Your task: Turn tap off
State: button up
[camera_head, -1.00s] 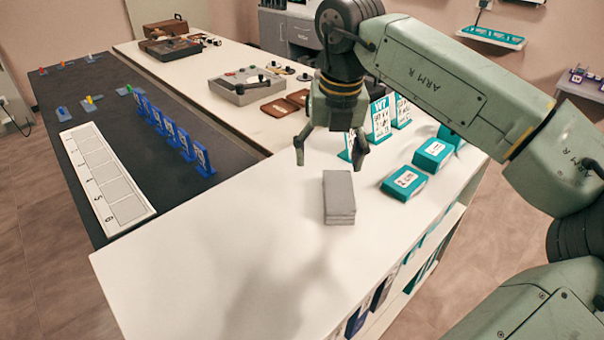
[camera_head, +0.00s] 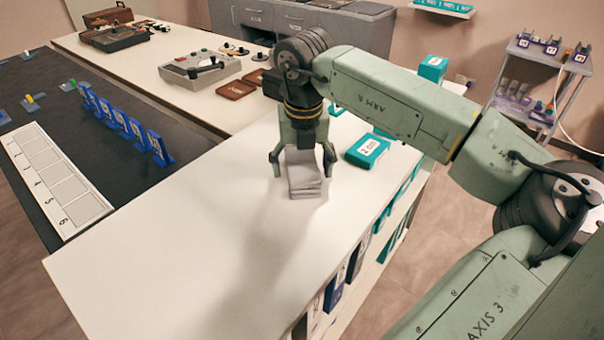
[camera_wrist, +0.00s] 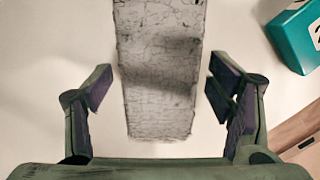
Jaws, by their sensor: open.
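I cannot make out a tap in either view. My gripper (camera_head: 301,168) is open and points down over a grey block (camera_head: 306,187) on the white counter (camera_head: 190,230). In the wrist view my gripper (camera_wrist: 160,92) has its two fingers apart, one to each side of the cracked grey block (camera_wrist: 158,65). Nothing is held. I cannot tell how high the fingertips are above the counter.
A teal box (camera_head: 368,150) stands right of the block. Further back are a grey control box with a black lever (camera_head: 200,72) and brown cases. Blue stands (camera_head: 128,125) and a numbered white strip (camera_head: 55,180) lie on the dark table at left. The front counter is clear.

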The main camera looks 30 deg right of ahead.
aim_at(302, 162)
jog(key=shift+c, duration=0.5)
jog(key=c, duration=1.3)
jog(key=shift+o, duration=0.2)
jog(key=shift+r, duration=0.1)
jog(key=shift+r+p, duration=0.3)
jog(key=shift+r, duration=0.2)
notch_tip(302, 162, up, 2)
jog(key=shift+r+p, duration=0.2)
jog(key=shift+p, duration=0.3)
jog(key=s+a+b, duration=0.1)
jog(key=s+a, duration=0.2)
jog(key=s, duration=0.1)
jog(key=s+a+r+b, duration=0.1)
jog(key=s+a+b, duration=0.1)
jog(key=s+a, duration=0.1)
jog(key=s+a+b, duration=0.1)
jog(key=s+a, duration=0.3)
jog(key=a, duration=0.1)
jog(key=shift+s+a+r, duration=0.1)
jog(key=shift+s+r, duration=0.15)
jog(key=shift+s, duration=0.05)
